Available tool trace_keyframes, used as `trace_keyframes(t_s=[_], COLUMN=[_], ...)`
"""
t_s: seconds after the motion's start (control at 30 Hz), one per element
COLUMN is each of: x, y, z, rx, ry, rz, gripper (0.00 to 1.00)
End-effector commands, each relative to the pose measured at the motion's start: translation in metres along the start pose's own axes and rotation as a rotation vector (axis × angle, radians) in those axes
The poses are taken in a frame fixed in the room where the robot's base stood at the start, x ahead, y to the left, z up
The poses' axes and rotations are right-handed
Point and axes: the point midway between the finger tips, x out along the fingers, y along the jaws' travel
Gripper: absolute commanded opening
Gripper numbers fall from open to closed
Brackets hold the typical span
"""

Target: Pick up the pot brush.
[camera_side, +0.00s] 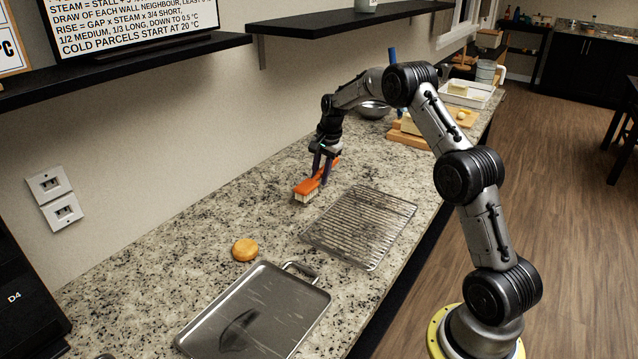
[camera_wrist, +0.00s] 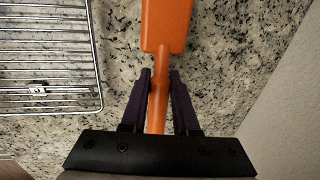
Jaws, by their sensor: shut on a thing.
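The pot brush (camera_side: 306,189) has an orange head and handle with pale bristles pointing down toward the granite counter. In the wrist view its orange head (camera_wrist: 166,24) is at the top and the handle (camera_wrist: 158,95) runs down between my fingers. My gripper (camera_side: 323,172) is shut on the handle, with one dark finger on each side; it also shows in the wrist view (camera_wrist: 160,78). The brush is at or just above the counter; I cannot tell if the bristles touch it. The far end of the handle is hidden under my gripper.
A wire rack (camera_side: 362,226) lies just right of the brush. A metal tray (camera_side: 310,312) and a round yellow-orange item (camera_side: 244,250) are nearer the camera. A metal bowl (camera_side: 374,110) and a wooden board (camera_side: 408,139) are behind. The wall and a dark shelf (camera_side: 340,22) border the counter.

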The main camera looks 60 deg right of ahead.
Motion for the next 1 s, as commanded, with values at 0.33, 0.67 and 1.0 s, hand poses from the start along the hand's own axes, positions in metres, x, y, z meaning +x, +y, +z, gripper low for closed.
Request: trace_keyframes(t_s=[0.33, 0.67, 1.0], x=[-0.075, -0.106, -0.114], y=[0.048, 0.088, 0.099], z=[0.033, 0.058, 0.064], rx=[0.001, 0.002, 0.002], ry=[-0.001, -0.001, -0.002], rz=[0.000, 0.000, 0.001], gripper=[0.00, 0.00, 0.00])
